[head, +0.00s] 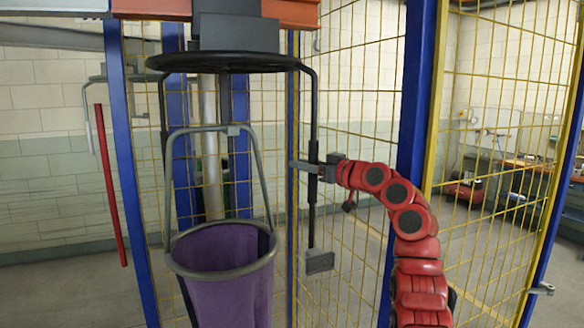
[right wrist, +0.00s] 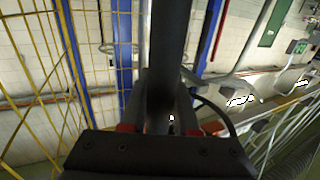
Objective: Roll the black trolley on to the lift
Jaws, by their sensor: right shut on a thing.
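The black trolley (head: 222,62) hangs under an orange beam (head: 150,8) at the top of the head view. It has a round black disc, grey blocks above it and a long side bar with a black grip. A purple bag (head: 228,298) with a grey rim and hoop handle hangs below the disc. My right gripper (head: 314,170) is shut on the trolley's right side bar. In the right wrist view the dark bar (right wrist: 168,45) stands between the fingers. I cannot tell for sure which part is the lift. My left gripper is not in view.
Yellow mesh fencing with blue posts (head: 415,100) stands behind and right of the trolley. A grey rail (head: 50,38) runs at the upper left. A red bar (head: 110,185) hangs at the left. Benches with equipment (head: 510,170) stand at the far right. Floor at the lower left is clear.

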